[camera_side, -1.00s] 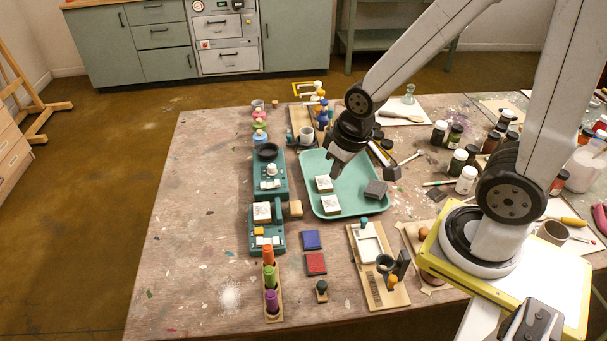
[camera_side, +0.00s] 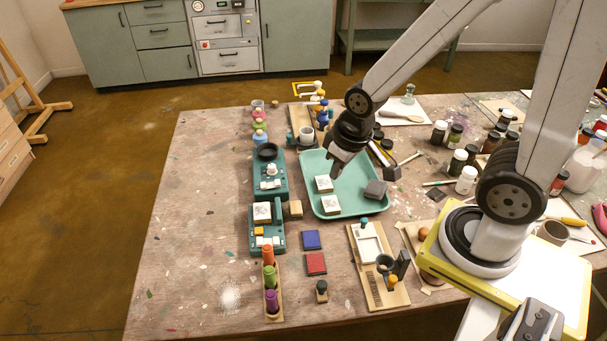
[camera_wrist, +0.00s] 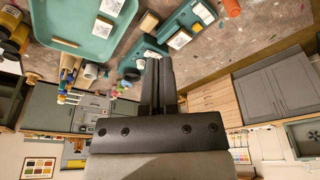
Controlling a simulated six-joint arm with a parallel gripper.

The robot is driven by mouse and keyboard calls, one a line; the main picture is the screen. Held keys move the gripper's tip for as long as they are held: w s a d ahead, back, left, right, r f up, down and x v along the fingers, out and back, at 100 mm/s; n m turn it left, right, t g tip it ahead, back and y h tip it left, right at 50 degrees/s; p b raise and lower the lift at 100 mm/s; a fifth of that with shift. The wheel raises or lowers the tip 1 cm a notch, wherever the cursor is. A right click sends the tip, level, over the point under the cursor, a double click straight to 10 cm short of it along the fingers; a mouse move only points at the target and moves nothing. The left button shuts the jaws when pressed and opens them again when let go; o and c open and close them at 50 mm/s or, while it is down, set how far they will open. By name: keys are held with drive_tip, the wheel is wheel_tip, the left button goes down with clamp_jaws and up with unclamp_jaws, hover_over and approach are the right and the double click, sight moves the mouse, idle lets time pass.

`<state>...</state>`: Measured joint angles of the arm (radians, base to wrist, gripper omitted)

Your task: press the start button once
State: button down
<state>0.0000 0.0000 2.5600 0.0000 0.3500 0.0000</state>
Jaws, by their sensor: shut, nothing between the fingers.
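Two teal devices stand left of the tray in the side view. The rear device (camera_side: 270,186) has a dark round bowl and several pale buttons. The front device (camera_side: 265,243) carries a white tile and has an orange button (camera_side: 259,231) and pale buttons. I cannot read which one is the start button. The rear device (camera_wrist: 148,47) and front device (camera_wrist: 190,22) also show in the wrist view. My gripper (camera_side: 335,173) is shut and empty, in the air above the green tray, right of the devices. Its fingers (camera_wrist: 157,65) cover part of the wrist view.
The green tray (camera_side: 358,203) holds white tiles and a dark block. A marker rack (camera_side: 272,303), blue pad (camera_side: 311,240) and red pad (camera_side: 316,264) are nearer the front. The table's left side is clear.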

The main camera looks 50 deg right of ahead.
idle(0.6)
drive_tip(key=m+t+y, duration=0.3)
drive_tip(key=m+t, duration=0.2)
drive_tip(key=t, duration=0.1)
hover_over(262, 232)
wheel_tip(262, 232, down, 10)
drive_tip(key=shift+f, duration=0.25)
drive_tip(key=shift+w+f, duration=0.1)
drive_tip(key=shift+f, duration=0.05)
drive_tip(key=shift+f, duration=4.25)
